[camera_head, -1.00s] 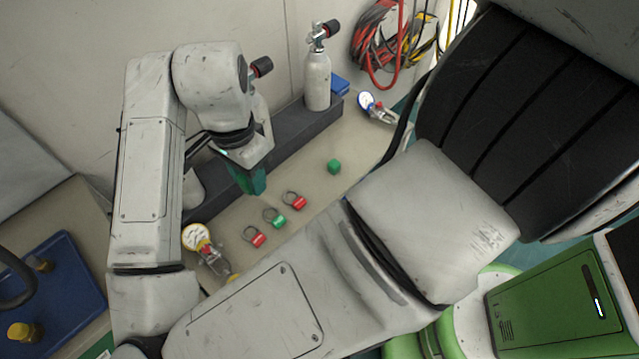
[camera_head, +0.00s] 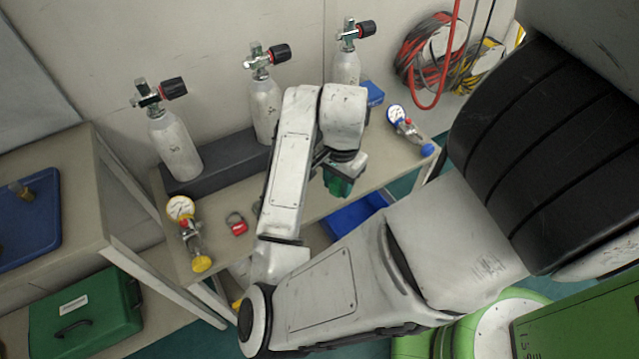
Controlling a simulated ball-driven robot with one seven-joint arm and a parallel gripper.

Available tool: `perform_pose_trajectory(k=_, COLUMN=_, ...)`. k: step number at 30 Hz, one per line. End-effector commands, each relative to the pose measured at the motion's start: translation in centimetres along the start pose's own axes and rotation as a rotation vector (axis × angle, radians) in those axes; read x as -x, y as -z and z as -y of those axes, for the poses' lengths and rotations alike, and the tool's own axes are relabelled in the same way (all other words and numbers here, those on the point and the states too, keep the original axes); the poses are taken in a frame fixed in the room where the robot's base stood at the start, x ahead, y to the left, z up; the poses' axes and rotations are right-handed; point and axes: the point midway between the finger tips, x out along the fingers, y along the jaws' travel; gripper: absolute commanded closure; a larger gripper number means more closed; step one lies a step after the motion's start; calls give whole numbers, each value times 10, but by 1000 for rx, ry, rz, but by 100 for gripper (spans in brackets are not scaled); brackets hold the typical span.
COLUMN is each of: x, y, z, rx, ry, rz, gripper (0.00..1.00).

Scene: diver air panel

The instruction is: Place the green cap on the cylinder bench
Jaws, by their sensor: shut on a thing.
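The cylinder bench (camera_head: 213,207) is a beige table under the gas cylinders. I cannot tell whether the cap touches the bench top.
Grey cylinders (camera_head: 174,147) stand in a dark rack (camera_head: 205,168) along the wall. A yellow-capped gauge (camera_head: 188,232), a red padlock (camera_head: 237,225) and a blue-capped gauge (camera_head: 405,124) lie on the bench. A blue bin (camera_head: 347,217) is below its front edge.

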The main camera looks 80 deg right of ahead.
Motion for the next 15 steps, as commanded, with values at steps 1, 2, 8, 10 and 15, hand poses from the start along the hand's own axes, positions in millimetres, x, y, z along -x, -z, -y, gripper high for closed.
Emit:
perform_pose_trajectory(k=1, x=-7, y=7, z=9, rx=1, ry=-4, rz=-2, gripper=90)
perform_pose_trajectory(k=2, x=-10, y=10, z=15, rx=1, ry=-4, rz=-3, gripper=90)
perform_pose_trajectory(k=8, x=-38, y=26, z=48, rx=-1, ry=-5, rz=-3, gripper=90)
perform_pose_trajectory(k=10, x=-49, y=30, z=58, rx=-1, ry=-6, rz=0, gripper=90)
perform_pose_trajectory(k=15, x=-68, y=36, z=75, rx=-3, ry=-3, rz=3, gripper=90)
